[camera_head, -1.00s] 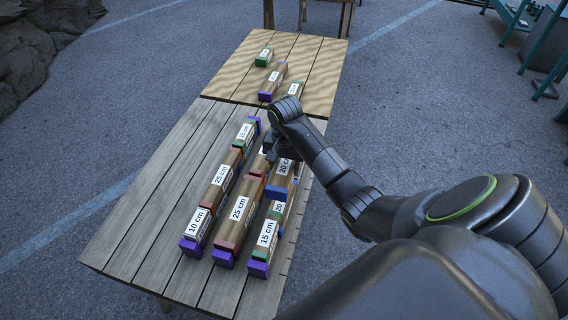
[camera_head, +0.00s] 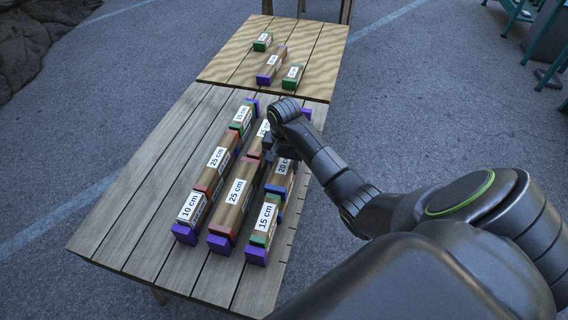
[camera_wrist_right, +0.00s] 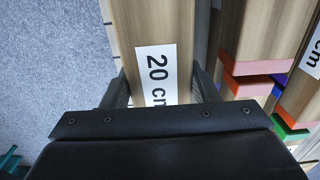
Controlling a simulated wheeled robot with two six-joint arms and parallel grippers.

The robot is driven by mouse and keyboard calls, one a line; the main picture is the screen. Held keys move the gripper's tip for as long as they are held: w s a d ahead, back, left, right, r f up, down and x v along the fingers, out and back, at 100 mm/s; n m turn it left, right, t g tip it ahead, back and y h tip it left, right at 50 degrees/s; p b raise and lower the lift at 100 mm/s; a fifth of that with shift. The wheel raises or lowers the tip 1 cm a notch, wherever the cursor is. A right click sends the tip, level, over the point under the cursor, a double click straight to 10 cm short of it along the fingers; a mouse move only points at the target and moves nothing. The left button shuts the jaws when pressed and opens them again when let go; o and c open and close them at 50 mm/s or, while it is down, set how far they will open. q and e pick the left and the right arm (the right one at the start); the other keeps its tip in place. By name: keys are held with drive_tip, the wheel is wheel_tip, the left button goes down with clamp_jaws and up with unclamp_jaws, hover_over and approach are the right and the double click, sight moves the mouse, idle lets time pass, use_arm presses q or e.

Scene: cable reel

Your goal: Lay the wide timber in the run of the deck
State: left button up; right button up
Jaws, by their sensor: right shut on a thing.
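My right gripper (camera_head: 272,150) is shut on a timber with a 20 cm label (camera_head: 283,172) and blue end. The timber (camera_wrist_right: 125,35) lies between the two fingers in the right wrist view. It is over the right row of the deck, just beyond the 15 cm timber (camera_head: 266,218), lengthwise with the row. I cannot tell whether it rests down or hangs slightly above. The middle row has a 25 cm timber (camera_head: 236,197) and another partly hidden by my gripper. The left row has 10 cm (camera_head: 191,207), 25 cm (camera_head: 217,160) and 15 cm (camera_head: 241,116) timbers. My left gripper is not in view.
Loose timbers lie on the lighter far table: a green-ended one (camera_head: 263,41), a purple-ended one (camera_head: 271,65) and another green-ended one (camera_head: 292,76). The left side of the grey plank table (camera_head: 140,175) is bare. Paved ground (camera_head: 410,120) surrounds the tables.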

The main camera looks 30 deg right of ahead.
use_arm(q)
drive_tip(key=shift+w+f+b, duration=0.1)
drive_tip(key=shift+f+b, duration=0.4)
drive_tip(key=shift+b, duration=0.05)
use_arm(e)
drive_tip(key=shift+f, duration=0.3)
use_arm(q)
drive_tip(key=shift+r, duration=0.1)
use_arm(e)
drive_tip(key=o, duration=1.2)
drive_tip(key=shift+r, duration=0.25)
wheel_tip(320, 180, up, 6)
drive_tip(key=shift+r, duration=0.1)
use_arm(q)
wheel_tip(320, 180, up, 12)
drive_tip(key=p, duration=1.2)
use_arm(e)
wheel_tip(320, 180, up, 11)
